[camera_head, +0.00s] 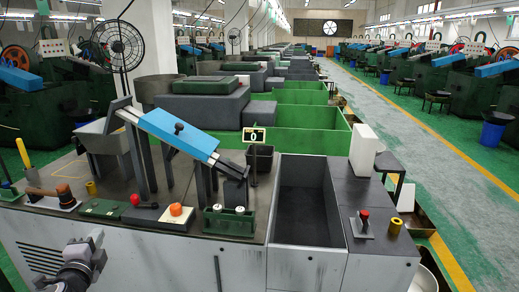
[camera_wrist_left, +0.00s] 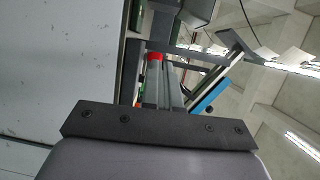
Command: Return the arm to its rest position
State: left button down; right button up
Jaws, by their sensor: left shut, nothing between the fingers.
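My left gripper (camera_head: 96,238) shows at the lower left of the head view, in front of the grey cabinet face of the machine bench (camera_head: 150,255). Its fingers are closed with nothing between them. In the left wrist view the gripper (camera_wrist_left: 165,88) shows beyond a dark mounting plate, with the pale cabinet side to its left. It looks apart from the bench, though the exact gap cannot be told. My right gripper is in neither view.
The bench top carries a blue sloping chute (camera_head: 180,133), an orange-red button (camera_head: 176,209), a green holder with two small pale parts (camera_head: 229,219) and an open dark bin (camera_head: 303,213). A black fan (camera_head: 120,45) stands behind. A green-and-grey aisle (camera_head: 430,140) runs right.

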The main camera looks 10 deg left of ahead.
pick_arm(q)
jog(key=s+d+f+n+g+h, duration=0.35)
jog(key=s+d+f, duration=0.45)
jog(key=d+f, duration=0.5)
jog(key=s+d+f+n+g+h, duration=0.1)
jog(key=s+d+f+n+h, duration=0.1)
jog(key=s+d, duration=0.5)
jog(key=s+d+f+n+g+h, duration=0.1)
jog(key=s+d+f+n+h, duration=0.2)
jog(key=s+d+n, duration=0.2)
jog(key=s+d, duration=0.2)
jog(key=d, duration=0.2)
jog(key=shift+s+d+f+p, duration=0.3)
jog(key=shift+p, duration=0.1)
